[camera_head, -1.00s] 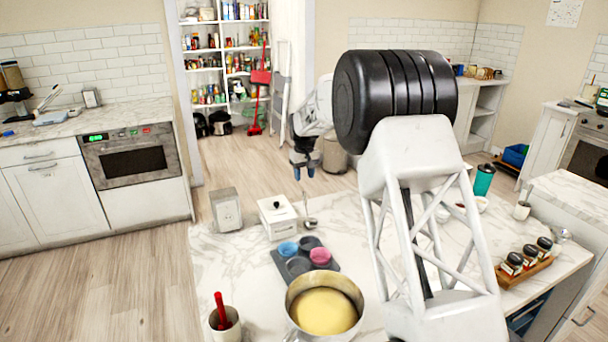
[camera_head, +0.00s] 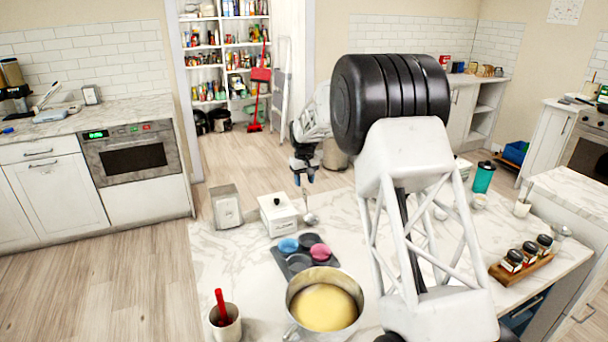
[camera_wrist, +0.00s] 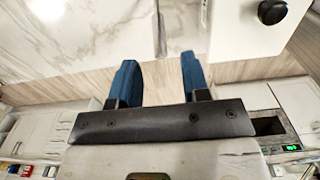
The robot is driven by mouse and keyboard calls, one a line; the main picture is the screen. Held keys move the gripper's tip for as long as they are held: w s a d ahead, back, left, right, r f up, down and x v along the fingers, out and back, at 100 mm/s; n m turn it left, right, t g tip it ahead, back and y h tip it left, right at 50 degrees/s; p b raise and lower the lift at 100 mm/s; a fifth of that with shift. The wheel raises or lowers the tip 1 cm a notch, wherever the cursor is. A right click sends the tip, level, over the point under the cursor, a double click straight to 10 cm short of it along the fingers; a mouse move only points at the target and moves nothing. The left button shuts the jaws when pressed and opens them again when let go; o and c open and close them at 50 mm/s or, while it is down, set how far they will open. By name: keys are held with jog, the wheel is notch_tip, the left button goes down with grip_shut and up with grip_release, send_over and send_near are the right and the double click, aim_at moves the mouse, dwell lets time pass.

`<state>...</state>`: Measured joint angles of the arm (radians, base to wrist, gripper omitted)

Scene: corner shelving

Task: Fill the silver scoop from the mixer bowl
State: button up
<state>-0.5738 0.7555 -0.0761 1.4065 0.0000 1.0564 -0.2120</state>
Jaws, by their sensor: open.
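The silver scoop (camera_head: 311,219) stands on the marble counter beside a white lidded box, its thin handle pointing up. The handle (camera_wrist: 161,38) also shows in the wrist view, just beyond and between my fingertips. My gripper (camera_head: 304,179) is open with blue fingers, above the scoop at the top of its handle. In the wrist view my gripper (camera_wrist: 157,60) has a clear gap between its fingers and holds nothing. The metal mixer bowl (camera_head: 358,286), with yellow batter inside, is at the front of the counter.
The white box (camera_head: 277,217) with a dark knob is close left of the scoop. A dark muffin tray (camera_head: 300,266) with coloured cups lies between box and bowl. A cup with a red handle (camera_head: 225,322) is left of the bowl. A spice rack (camera_head: 525,268) stands far right.

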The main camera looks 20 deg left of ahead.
aim_at(304, 189)
jog(key=shift+f, duration=2.1)
grip_shut()
jog(key=shift+r, duration=0.1)
jog(key=shift+r, duration=2.4)
